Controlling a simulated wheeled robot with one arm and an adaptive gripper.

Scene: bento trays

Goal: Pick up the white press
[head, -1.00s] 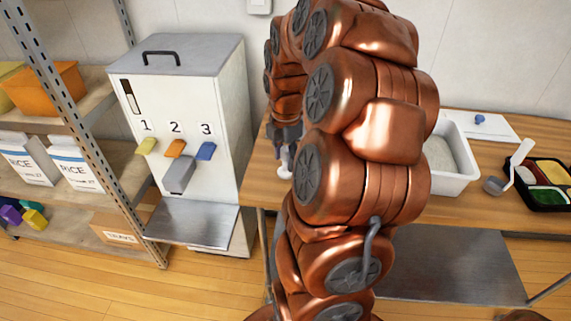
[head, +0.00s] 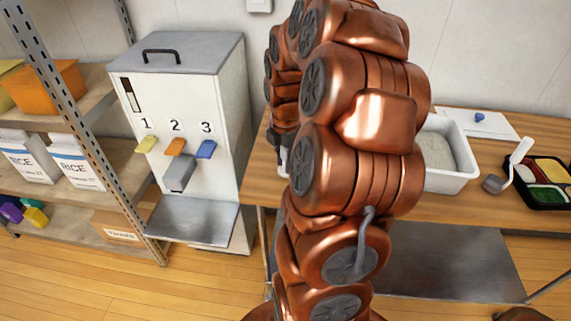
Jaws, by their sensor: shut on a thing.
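My gripper (head: 277,141) shows only in part at the left edge of my copper arm, over the left end of the wooden table. It is shut on the white press (head: 283,157), of which a small white piece shows below the fingers. The arm hides most of the press and the fingertips. I cannot tell how far its lower end is from the tabletop.
A white rice dispenser (head: 180,85) with numbered levers stands left of the table. Right of my arm are a white tub (head: 474,180), a white board (head: 502,124) with a blue knob, a white-handled scoop (head: 516,160) and a black bento tray (head: 546,207). Shelves stand far left.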

